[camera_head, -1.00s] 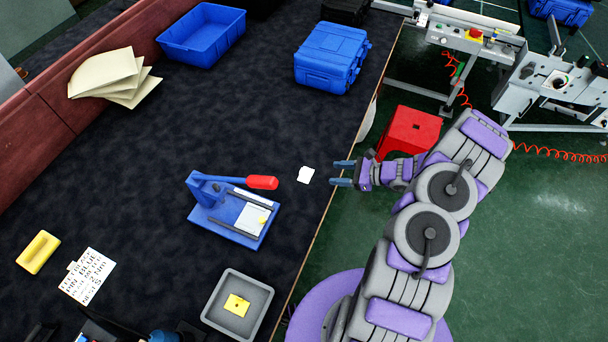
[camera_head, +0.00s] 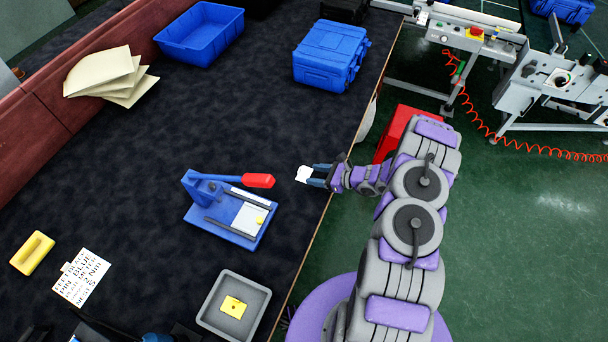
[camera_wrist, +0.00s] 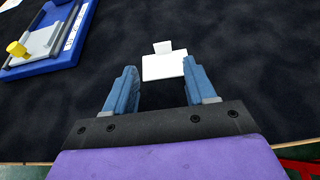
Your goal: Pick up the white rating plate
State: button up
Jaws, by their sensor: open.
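The white rating plate (camera_head: 304,173) lies on the dark table top near its right edge, to the right of the red lever handle. In the wrist view the plate (camera_wrist: 164,66) is flat, with a small tab on its far side. My gripper (camera_head: 318,176) is open, with its blue fingers pointing left at the plate. In the wrist view the fingers (camera_wrist: 159,80) stand apart, with the near part of the plate at the gap between their tips. I cannot tell whether they touch it.
A blue press (camera_head: 232,208) with a red handle (camera_head: 258,180) stands just left of the plate. A grey tray (camera_head: 208,315) holding a yellow piece (camera_head: 233,307) is nearer. A blue case (camera_head: 330,55) stands farther back. The table between the case and plate is clear.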

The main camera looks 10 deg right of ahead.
aim_at(300, 170)
jog(key=shift+w+r+b+x, duration=0.15)
jog(key=shift+b+x, duration=0.1)
jog(key=shift+x, duration=0.75)
jog(key=shift+w+r+b+x, duration=0.1)
jog(key=shift+r+b+x, duration=0.1)
jog(key=shift+x, duration=0.8)
jog(key=shift+w+r+b+x, duration=0.15)
jog(key=shift+b+x, duration=0.1)
jog(key=shift+x, duration=0.75)
jog(key=shift+s, duration=0.1)
jog(key=shift+d, duration=0.15)
jog(key=c, duration=0.3)
grip_shut()
